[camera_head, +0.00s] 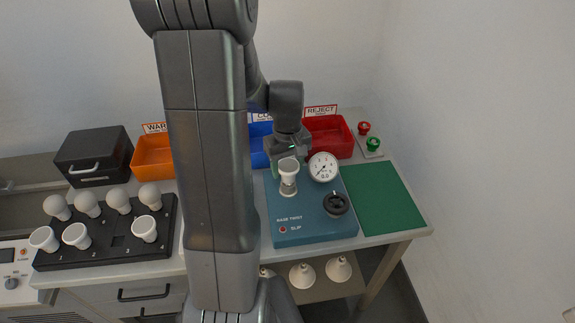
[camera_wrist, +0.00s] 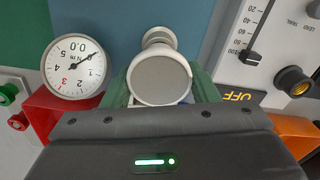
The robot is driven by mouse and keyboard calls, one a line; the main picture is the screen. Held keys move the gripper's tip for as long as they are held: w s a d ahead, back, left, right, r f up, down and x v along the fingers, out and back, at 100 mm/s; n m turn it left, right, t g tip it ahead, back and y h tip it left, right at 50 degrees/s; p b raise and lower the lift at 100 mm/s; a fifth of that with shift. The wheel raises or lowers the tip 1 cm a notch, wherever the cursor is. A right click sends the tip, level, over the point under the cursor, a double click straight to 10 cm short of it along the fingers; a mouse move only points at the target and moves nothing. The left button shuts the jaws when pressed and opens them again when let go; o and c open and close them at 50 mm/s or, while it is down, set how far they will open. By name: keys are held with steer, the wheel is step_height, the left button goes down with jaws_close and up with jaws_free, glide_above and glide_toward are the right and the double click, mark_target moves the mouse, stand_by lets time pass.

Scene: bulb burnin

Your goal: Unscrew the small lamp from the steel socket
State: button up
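The small lamp (camera_head: 288,167) is white with a flat round face and stands upright on the teal tester box labelled BASE TWIST (camera_head: 315,226). Its lower end meets a pale round collar (camera_head: 288,189); the collar also shows in the wrist view (camera_wrist: 158,36). In the wrist view the lamp's grey face (camera_wrist: 159,80) points at the camera. My gripper (camera_head: 287,160) is at the lamp from behind, with green fingers on both sides of it in the wrist view (camera_wrist: 160,92). Whether the fingers press on the lamp is not clear. The socket's threads are hidden.
A dial gauge (camera_head: 323,167) and a black knob (camera_head: 336,204) sit on the box right of the lamp. Red (camera_head: 343,146) and orange (camera_head: 150,160) bins stand behind. A black rack (camera_head: 110,246) holds several bulbs at left. A green mat (camera_head: 383,198) lies clear.

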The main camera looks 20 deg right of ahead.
steer(key=shift+c, duration=1)
steer(key=n, duration=0.6)
steer(key=shift+s+a, duration=0.1)
steer(key=n, duration=0.7)
steer(key=shift+s+a+n, duration=0.1)
steer(key=shift+s+n, duration=0.05)
steer(key=shift+n, duration=0.15)
steer(key=n, duration=0.5)
steer(key=shift+s, duration=0.1)
steer(key=n, duration=0.4)
steer(key=o, duration=0.9)
steer(key=shift+c, duration=0.2)
